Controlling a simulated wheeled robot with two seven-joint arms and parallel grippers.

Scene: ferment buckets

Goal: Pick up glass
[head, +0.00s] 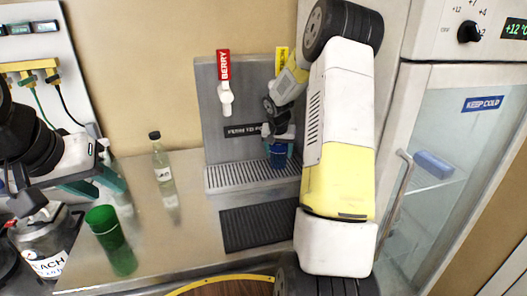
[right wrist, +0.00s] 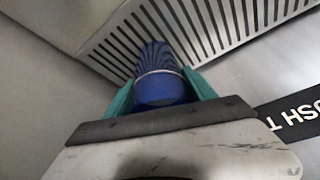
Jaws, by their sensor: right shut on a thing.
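A blue glass (head: 278,159) is at the drip tray below the yellow-labelled tap, in the head view. My right gripper (head: 279,141) is shut on it. In the right wrist view the ribbed blue glass (right wrist: 160,75) sits between the two teal fingers, with the tray slats beyond it. I cannot tell whether its base touches the tray. A green glass (head: 110,240) stands on the counter at the front left. My left gripper (head: 112,172) is behind the green glass, with its teal fingers apart; its far side is partly hidden.
A clear bottle (head: 162,160) with a dark cap stands on the counter. A labelled jar (head: 43,247) is at the left. A red-labelled tap (head: 225,90) is above the drip tray (head: 235,177). A dark mat (head: 255,228) lies in front. A glass-door fridge (head: 440,150) stands right.

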